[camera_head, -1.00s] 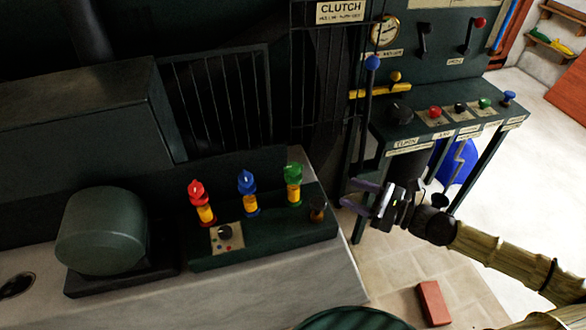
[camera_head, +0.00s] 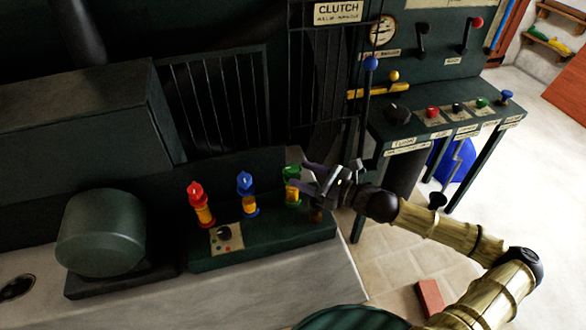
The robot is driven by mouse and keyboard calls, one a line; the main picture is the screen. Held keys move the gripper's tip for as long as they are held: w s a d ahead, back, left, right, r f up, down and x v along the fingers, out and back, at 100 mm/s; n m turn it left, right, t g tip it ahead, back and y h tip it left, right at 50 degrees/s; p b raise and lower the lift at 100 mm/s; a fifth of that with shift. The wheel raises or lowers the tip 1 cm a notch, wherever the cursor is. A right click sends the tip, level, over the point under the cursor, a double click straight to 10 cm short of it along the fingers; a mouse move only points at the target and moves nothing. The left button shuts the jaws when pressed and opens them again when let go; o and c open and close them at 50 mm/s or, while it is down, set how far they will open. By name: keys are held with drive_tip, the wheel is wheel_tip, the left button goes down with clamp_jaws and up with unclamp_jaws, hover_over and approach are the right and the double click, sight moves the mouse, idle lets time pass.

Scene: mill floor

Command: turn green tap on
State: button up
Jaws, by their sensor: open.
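The green tap (camera_head: 291,187) stands at the right end of a dark green block, with a yellow band on its body. My gripper (camera_head: 308,177) is open and its fingers reach left to the tap's upper part. In this view the fingers overlap the tap's right side and hide part of its head. I cannot tell whether they touch it. The blue tap (camera_head: 247,194) and the red tap (camera_head: 201,204) stand to the left on the same block (camera_head: 270,243).
A dial plate (camera_head: 226,238) is on the block's front. A rounded green housing (camera_head: 100,232) stands at left. A control bench (camera_head: 405,145) with coloured buttons and a blue-knobbed lever (camera_head: 369,100) stands to the right. A brick (camera_head: 429,298) lies on the floor.

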sight(292, 170)
drive_tip(key=x, duration=0.4)
drive_tip(key=shift+a, duration=0.1)
drive_tip(key=c, duration=0.9)
drive_tip(key=shift+c, duration=0.2)
